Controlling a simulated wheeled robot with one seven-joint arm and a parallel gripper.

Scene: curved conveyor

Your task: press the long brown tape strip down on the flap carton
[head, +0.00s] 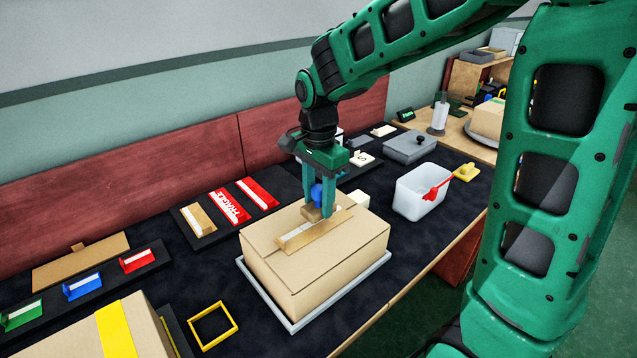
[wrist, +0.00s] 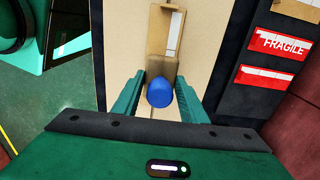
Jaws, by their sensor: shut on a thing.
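The flap carton (head: 330,268) is tan and stands closed on a pale tray (head: 292,326). The long brown tape strip (head: 318,238) lies along its top, with a whitish band beside it; the wrist view also shows the strip (wrist: 158,22). My gripper (head: 318,203) is above the carton top, shut on the blue knob (wrist: 160,93) of a tan block (head: 311,213). The block is over one end of the strip and hides part of it. I cannot tell whether the block touches the strip or how flat the strip lies.
A white bin (head: 415,195) with a red-handled tool (head: 436,190) stands to the right. Red holders, one marked FRAGILE (head: 229,206), lie behind left. A yellow frame (head: 213,325) and a yellow-taped carton (head: 90,340) are at front left. Dark bench surface is bare right of the tray.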

